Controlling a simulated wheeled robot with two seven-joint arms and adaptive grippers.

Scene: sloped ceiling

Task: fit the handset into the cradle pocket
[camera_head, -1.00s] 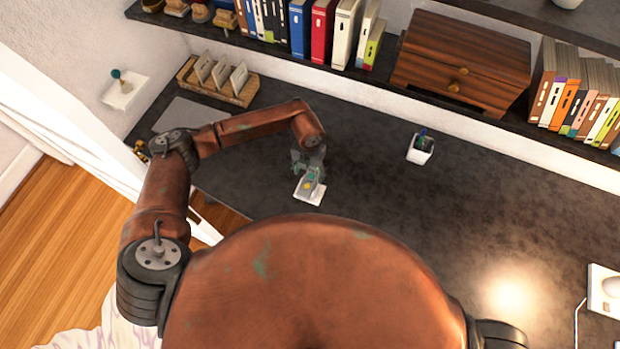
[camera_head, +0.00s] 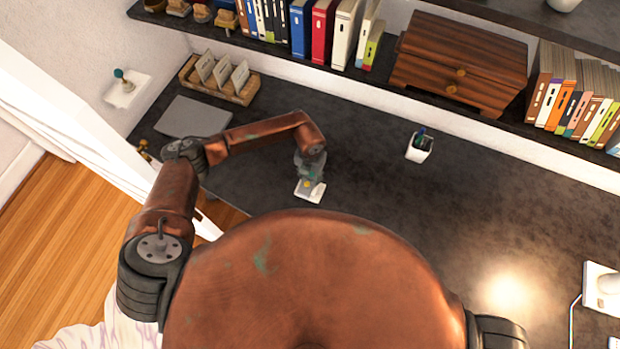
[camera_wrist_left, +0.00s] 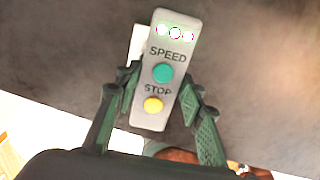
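The handset (camera_wrist_left: 163,95) is a light grey block with a green button, a yellow button and the words SPEED and STOP. In the left wrist view it sits between the two fingers of my left gripper (camera_wrist_left: 160,98), which appear to touch its sides. The white cradle (camera_wrist_left: 136,45) shows behind the handset, which hides its pocket. In the head view my left gripper (camera_head: 310,176) is right over the cradle (camera_head: 315,194) on the dark desk. I cannot tell whether the handset is inside the pocket. My right gripper is out of view.
A wooden card holder (camera_head: 222,85) and a grey flat panel (camera_head: 192,117) lie at the back left. A white device (camera_head: 600,290) is at the right edge. The desk between is clear.

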